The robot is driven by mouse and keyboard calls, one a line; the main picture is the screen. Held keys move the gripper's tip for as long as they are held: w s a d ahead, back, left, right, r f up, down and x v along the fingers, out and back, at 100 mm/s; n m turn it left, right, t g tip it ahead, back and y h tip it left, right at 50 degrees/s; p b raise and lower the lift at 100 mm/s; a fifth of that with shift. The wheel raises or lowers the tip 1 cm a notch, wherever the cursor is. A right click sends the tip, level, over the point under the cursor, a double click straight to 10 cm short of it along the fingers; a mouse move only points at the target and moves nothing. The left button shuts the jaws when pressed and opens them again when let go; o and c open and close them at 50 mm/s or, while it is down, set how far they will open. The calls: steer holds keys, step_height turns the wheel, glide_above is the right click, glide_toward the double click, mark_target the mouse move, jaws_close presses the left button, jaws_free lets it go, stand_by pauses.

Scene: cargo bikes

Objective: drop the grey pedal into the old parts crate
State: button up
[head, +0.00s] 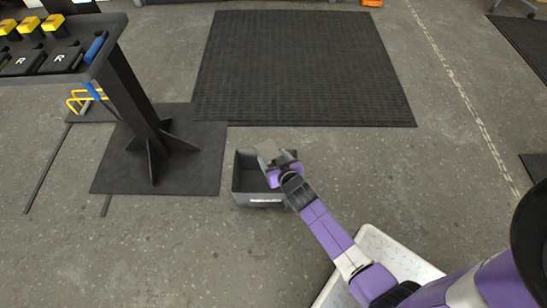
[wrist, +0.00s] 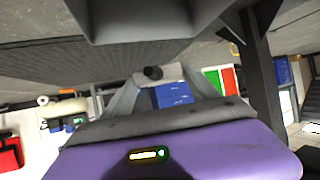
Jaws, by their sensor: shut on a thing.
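The old parts crate (head: 244,183) is a dark grey open box with a pale label on its front wall, standing on the floor. Part of it seems to fill the top of the wrist view (wrist: 150,28). My gripper (head: 270,152) is over the crate, toward its back right part. In the wrist view my gripper (wrist: 160,84) is shut on the grey pedal (wrist: 175,71), a small light grey piece with a dark round end. In the head view I cannot clearly tell the pedal from the fingers. The part of the crate's inside that I see looks empty.
A dark workbench (head: 105,54) with yellow and black items stands at the left, its post on a flat dark base plate (head: 112,178). A large black mat (head: 300,70) lies behind the crate.

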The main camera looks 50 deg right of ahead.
steer(key=shift+f+b, duration=1.55)
steer(key=shift+f, duration=0.6)
steer(key=o, duration=1.8)
steer(key=p+v, duration=0.3)
steer(key=v, duration=0.4)
steer(key=shift+s+a+r, duration=0.2)
steer(key=shift+s, duration=0.1)
